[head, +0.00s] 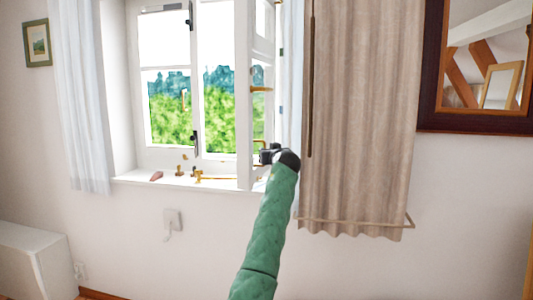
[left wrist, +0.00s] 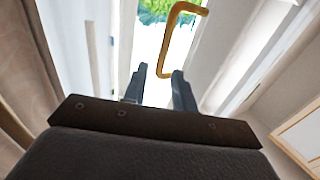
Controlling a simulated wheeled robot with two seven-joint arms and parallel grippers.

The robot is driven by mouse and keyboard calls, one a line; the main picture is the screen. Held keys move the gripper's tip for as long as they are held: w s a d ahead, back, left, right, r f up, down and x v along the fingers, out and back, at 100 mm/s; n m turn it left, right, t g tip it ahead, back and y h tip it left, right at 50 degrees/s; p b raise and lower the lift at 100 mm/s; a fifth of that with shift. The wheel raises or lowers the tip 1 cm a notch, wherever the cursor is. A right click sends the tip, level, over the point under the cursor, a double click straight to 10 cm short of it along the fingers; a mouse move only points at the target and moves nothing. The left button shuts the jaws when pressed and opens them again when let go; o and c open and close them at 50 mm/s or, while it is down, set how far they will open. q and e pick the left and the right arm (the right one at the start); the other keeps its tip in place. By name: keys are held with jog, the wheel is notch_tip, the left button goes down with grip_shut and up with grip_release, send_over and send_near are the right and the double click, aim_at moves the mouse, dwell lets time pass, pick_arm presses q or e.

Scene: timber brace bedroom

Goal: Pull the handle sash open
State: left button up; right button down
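The window has a white sash (head: 244,120) standing edge-on, swung into the room on the right side of the opening. A brass bar handle (left wrist: 168,45) shows large in the left wrist view, just beyond my left gripper (left wrist: 158,72). Its fingers are apart, and the lower end of the handle appears at or just past the gap between the tips. I cannot tell whether they touch. In the head view my left gripper (head: 267,154) is at the sash's lower right, partly hidden by its own wrist. My right gripper is not in view.
The other window leaf (head: 168,100) on the left looks closed. Small brass pieces and a pinkish object (head: 157,175) lie on the sill (head: 140,181). A beige curtain (head: 360,110) hangs close to the right of my gripper. A dark-framed mirror (head: 430,90) is farther right.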

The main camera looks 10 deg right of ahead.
pick_arm(q)
jog(key=shift+s+d, duration=0.2)
jog(key=shift+s, duration=0.8)
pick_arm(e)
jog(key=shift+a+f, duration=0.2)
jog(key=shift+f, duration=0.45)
